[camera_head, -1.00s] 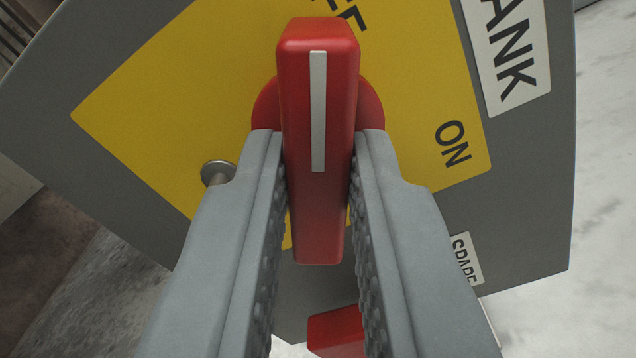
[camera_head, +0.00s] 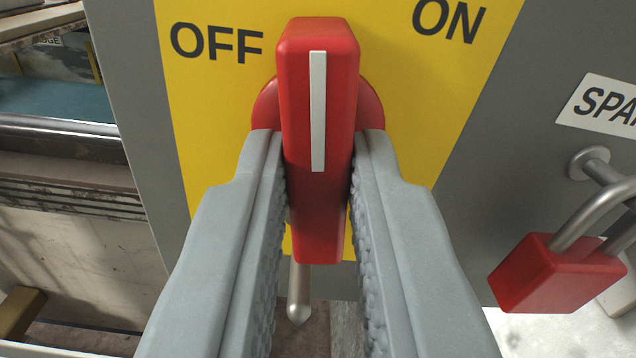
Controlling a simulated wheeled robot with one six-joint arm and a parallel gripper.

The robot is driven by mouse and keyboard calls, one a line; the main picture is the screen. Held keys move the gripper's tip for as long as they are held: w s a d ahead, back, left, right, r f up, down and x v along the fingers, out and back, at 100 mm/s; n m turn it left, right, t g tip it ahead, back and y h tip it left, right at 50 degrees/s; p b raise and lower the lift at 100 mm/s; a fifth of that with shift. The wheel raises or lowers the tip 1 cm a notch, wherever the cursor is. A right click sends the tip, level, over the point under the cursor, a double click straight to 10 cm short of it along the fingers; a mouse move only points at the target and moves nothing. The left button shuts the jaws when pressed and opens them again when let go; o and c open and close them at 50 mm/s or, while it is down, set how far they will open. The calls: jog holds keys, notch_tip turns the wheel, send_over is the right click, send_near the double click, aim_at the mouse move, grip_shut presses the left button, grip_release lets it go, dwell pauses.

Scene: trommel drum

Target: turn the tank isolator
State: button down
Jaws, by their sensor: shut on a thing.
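The tank isolator's red handle (camera_head: 319,200) with a white stripe stands out from a yellow plate (camera_head: 420,110) in the camera_head view. Its striped end points to a place between the "OFF" mark (camera_head: 216,42) and the "ON" mark (camera_head: 448,20). My gripper (camera_head: 318,155) is shut on the handle, one grey finger against each side. The fingers hide the lower part of the plate.
The grey panel (camera_head: 520,90) carries the plate. A red padlock (camera_head: 555,275) hangs at right from a metal post, below a "SPARE" label (camera_head: 605,105). A metal pin (camera_head: 299,290) shows between my fingers. Machinery lies at left.

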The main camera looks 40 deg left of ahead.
jog(key=shift+f+m, duration=0.1)
jog(key=shift+m, duration=0.8)
jog(key=c, duration=1.6)
grip_release()
jog(key=shift+c, duration=0.2)
jog(key=v, duration=1.7)
jog(key=shift+d, duration=0.2)
jog(key=shift+s+r, duration=0.15)
jog(key=shift+r, duration=0.1)
